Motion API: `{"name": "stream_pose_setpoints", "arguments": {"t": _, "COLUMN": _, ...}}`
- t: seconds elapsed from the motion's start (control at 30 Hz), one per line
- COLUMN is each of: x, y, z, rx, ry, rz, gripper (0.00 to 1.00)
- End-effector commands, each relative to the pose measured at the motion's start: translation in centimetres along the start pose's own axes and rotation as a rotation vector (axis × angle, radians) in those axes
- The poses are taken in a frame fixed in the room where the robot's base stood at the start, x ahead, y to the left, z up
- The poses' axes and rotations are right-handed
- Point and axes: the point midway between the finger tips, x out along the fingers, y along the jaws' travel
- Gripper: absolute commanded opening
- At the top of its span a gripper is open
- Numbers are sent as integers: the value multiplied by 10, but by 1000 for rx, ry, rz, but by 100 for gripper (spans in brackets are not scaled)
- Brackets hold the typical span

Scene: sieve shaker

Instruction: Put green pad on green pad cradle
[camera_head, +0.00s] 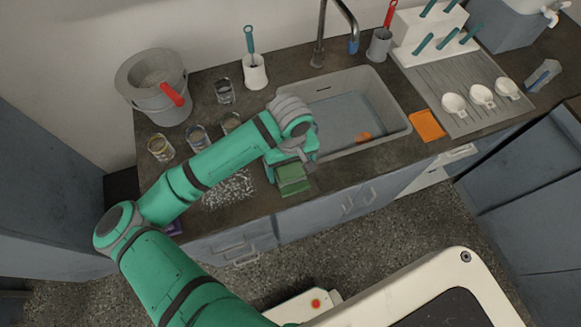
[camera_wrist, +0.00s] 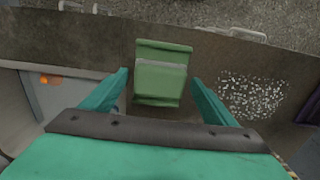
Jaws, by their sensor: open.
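My gripper (camera_wrist: 160,88) is open, its two teal fingers on either side of the green pad (camera_wrist: 160,82). The pad is a green block with a pale greyish edge. It appears to lie on the flat green pad cradle (camera_wrist: 164,46), whose far part shows beyond it near the counter's front edge. Gaps show between the pad and both fingers. In the head view the pad (camera_head: 291,171) and the cradle (camera_head: 296,188) show just under my gripper, partly hidden by it. I cannot tell how exactly the pad sits on the cradle.
The sink (camera_head: 350,112) lies right of my gripper, with an orange piece (camera_head: 364,136) inside. An orange mat (camera_head: 427,125) is right of the sink. White granules (camera_head: 230,190) are scattered to the left. Glasses (camera_head: 160,148) and a bucket (camera_head: 157,88) stand further left.

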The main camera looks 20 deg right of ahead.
Motion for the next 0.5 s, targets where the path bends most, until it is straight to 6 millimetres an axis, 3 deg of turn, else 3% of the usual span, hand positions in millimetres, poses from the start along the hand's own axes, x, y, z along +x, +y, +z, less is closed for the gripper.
{"name": "stream_pose_setpoints", "arguments": {"t": 0.23, "x": -13, "y": 0, "z": 0, "rx": 1, "ry": 2, "rz": 0, "gripper": 80}}
{"name": "stream_pose_setpoints", "arguments": {"t": 0.5, "x": -65, "y": 1, "z": 0, "rx": 3, "ry": 3, "rz": 0, "gripper": 80}}
